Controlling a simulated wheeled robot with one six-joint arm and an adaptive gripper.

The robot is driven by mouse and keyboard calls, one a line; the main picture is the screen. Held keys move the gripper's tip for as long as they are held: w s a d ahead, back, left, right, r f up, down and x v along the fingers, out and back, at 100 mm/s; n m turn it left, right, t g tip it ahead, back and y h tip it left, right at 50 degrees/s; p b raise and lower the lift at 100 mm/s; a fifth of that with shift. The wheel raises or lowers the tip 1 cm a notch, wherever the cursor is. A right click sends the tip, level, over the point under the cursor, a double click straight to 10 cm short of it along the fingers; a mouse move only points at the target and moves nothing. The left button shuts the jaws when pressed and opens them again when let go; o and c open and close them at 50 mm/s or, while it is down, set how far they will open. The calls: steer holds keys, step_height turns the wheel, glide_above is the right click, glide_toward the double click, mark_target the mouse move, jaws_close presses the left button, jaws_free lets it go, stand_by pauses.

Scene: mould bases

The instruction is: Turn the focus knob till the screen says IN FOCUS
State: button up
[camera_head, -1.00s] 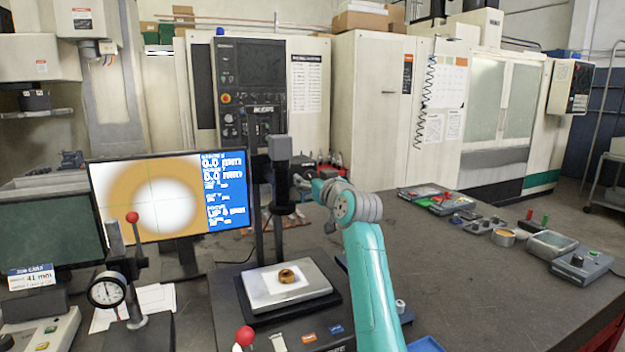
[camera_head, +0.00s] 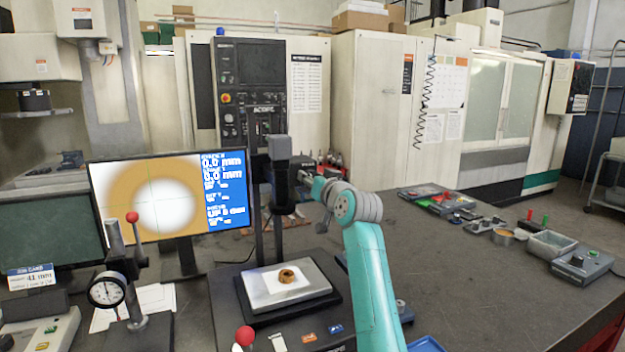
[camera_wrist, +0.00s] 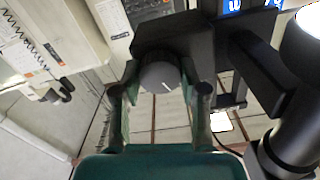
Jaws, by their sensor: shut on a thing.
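The focus knob (camera_wrist: 160,78) is a dark grey round knob with a white index mark, on a black block of the microscope stand. My gripper (camera_wrist: 160,92) has a finger on each side of the knob and is shut on it; in the head view my gripper (camera_head: 305,179) is small beside the stand's column. The screen (camera_head: 222,192) shows a blurred orange ring with a white centre and a blue panel of white text. I cannot make out IN FOCUS.
A small brass ring (camera_head: 287,276) lies on the pale stage plate (camera_head: 262,298) below the column. A dial gauge (camera_head: 107,291) on a red-topped stand is at left. Trays and small parts lie along the bench at right. The bench between is mostly clear.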

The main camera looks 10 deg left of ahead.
steer(key=shift+d+f+m, duration=0.1)
steer(key=shift+m, duration=4.5)
steer(key=shift+f+m, duration=0.1)
steer(key=shift+m, duration=4.5)
steer(key=o, duration=1.1)
steer(key=shift+o, duration=0.2)
